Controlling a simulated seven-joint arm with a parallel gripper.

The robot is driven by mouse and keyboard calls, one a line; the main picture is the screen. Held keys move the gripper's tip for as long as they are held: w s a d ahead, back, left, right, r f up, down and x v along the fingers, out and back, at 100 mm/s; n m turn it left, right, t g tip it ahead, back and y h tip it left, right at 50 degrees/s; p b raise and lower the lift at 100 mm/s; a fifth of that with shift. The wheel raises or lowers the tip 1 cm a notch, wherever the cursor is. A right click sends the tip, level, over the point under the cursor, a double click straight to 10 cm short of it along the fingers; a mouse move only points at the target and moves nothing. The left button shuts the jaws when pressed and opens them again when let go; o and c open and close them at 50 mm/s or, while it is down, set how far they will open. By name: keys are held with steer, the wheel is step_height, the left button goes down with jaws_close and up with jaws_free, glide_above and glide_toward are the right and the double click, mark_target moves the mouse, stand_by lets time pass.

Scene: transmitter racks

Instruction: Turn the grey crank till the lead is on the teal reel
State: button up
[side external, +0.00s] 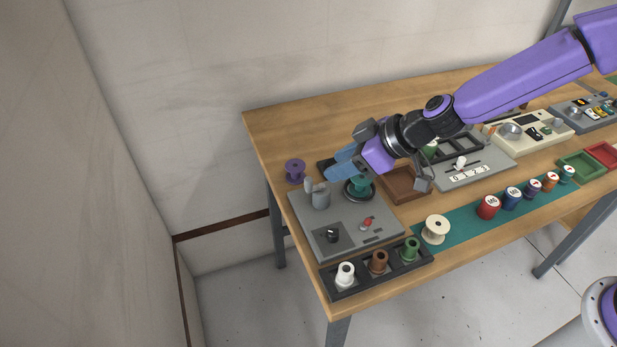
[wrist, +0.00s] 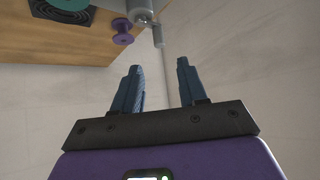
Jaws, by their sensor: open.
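The teal reel (side external: 360,186) sits on a dark disc on the grey winding unit (side external: 375,225). The grey crank (side external: 320,198), a stubby cylinder with a small upright handle, stands left of the reel. In the wrist view the crank (wrist: 140,10) shows at the top edge, its handle hanging beside it, and part of the teal reel (wrist: 70,3) shows top left. My gripper (side external: 335,166) is above and behind the reel and crank, touching neither as far as I can see. Its blue fingers (wrist: 158,72) are apart with nothing between them. I cannot make out the lead.
A purple spool (side external: 295,170) stands behind the unit near the table's left edge. A black rack (side external: 345,285) with white, brown and green spools is in front. A cream spool (side external: 435,229) stands on the teal mat to the right. A brown tray (side external: 405,190) lies beside the unit.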

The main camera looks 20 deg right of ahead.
mark_target(309, 179)
steer(key=x, duration=0.9)
steer(key=shift+w+a+f, duration=0.2)
steer(key=shift+f, duration=0.15)
jaws_close()
